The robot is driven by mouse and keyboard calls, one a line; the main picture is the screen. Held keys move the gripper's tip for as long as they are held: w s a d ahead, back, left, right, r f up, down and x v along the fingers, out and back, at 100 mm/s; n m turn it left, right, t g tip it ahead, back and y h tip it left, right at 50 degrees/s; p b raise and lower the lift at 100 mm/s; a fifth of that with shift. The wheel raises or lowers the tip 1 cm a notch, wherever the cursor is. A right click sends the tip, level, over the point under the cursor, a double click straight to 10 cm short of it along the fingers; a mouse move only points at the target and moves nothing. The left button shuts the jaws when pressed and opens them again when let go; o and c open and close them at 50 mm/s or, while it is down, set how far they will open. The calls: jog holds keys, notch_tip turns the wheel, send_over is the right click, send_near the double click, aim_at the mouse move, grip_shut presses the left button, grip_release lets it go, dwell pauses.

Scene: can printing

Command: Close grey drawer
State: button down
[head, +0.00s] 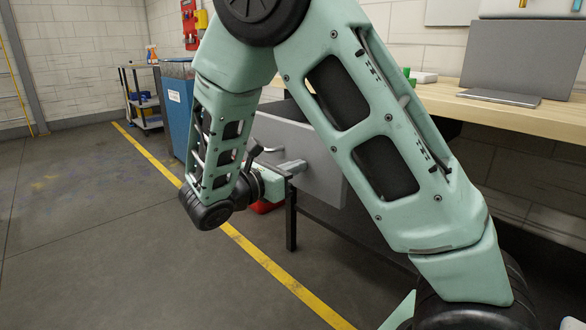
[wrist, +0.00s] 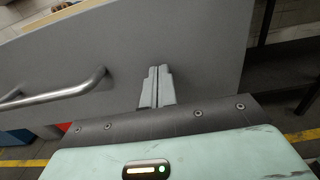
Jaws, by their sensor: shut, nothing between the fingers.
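The grey drawer (head: 325,170) is under the wooden workbench, partly hidden behind my arm. Its flat front stands out from the bench, with a dark gap behind its top edge. In the wrist view the drawer front (wrist: 190,45) fills most of the picture, and its curved metal handle (wrist: 60,95) is at the left. My gripper (head: 300,164) is shut and empty, pointing at the drawer front to the right of the handle as the wrist view shows. Its two fingertips (wrist: 158,70) are together, very near the panel; I cannot tell whether they touch it.
The workbench (head: 530,118) carries a laptop (head: 520,60) at the right. A black table leg (head: 291,215) stands below the drawer. A blue bin (head: 178,115) and a shelf cart (head: 145,100) are at the back left. The floor to the left is clear, with a yellow line.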

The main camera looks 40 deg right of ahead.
jog(key=d+p, duration=0.2)
jog(key=d, duration=0.8)
jog(key=d+p, duration=0.3)
jog(key=d, duration=0.7)
jog(key=w+d+p, duration=0.1)
jog(key=d+p, duration=0.2)
jog(key=d, duration=0.8)
jog(key=shift+d, duration=0.1)
jog(key=shift+d+r, duration=0.15)
jog(key=shift+d, duration=0.15)
